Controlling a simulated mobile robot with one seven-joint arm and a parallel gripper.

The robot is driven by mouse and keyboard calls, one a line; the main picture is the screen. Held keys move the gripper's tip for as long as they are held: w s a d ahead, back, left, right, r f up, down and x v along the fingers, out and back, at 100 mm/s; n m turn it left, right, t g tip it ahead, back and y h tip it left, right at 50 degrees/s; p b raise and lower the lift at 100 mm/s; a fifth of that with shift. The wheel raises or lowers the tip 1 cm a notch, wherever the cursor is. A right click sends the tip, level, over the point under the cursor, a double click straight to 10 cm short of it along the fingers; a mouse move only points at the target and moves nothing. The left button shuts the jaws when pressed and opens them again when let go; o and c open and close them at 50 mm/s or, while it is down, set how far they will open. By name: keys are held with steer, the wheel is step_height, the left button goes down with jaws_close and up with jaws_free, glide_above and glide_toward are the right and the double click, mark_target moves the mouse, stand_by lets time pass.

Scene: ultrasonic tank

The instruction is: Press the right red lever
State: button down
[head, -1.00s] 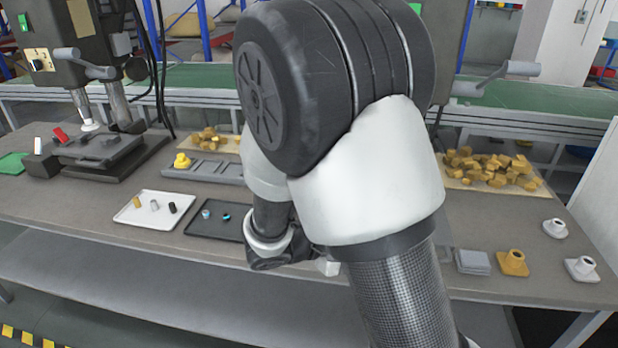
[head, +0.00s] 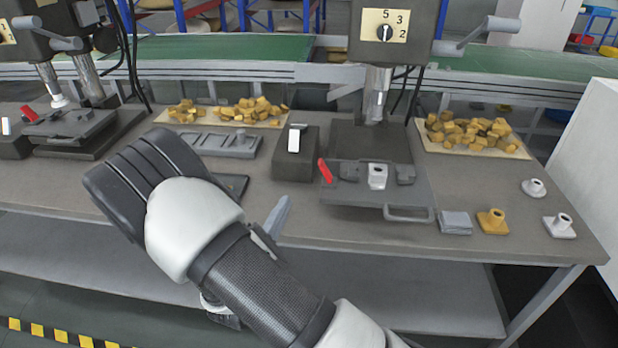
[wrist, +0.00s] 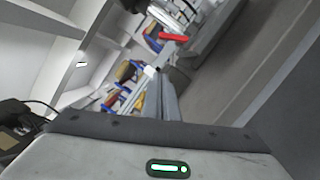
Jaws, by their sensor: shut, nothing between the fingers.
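The right red lever (head: 325,171) stands tilted at the left edge of the right press's base, beside a dark box with a white switch. It also shows as a red bar (wrist: 173,37) near the top of the wrist view. My gripper (head: 285,202) is shut and empty, to the lower left of the lever and apart from it, near the table's front edge. My arm hides most of the gripper body in the head view. The closed fingers (wrist: 160,85) point toward the lever side in the wrist view. Another red lever (head: 29,114) sits at the left press.
The dark switch box (head: 296,165) is close left of the lever. The right press base (head: 345,205) holds a grey-white part (head: 377,176) and has a front handle (head: 408,214). A grey slotted tray (head: 225,144) lies behind my arm. Loose parts stand at the table's right.

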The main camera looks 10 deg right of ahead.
mark_target(325, 171)
steer(key=w+d+r, duration=0.3)
steer(key=w+d, duration=0.4)
steer(key=d, duration=0.1)
steer(key=shift+w+d, duration=0.2)
steer(key=shift+d, duration=0.05)
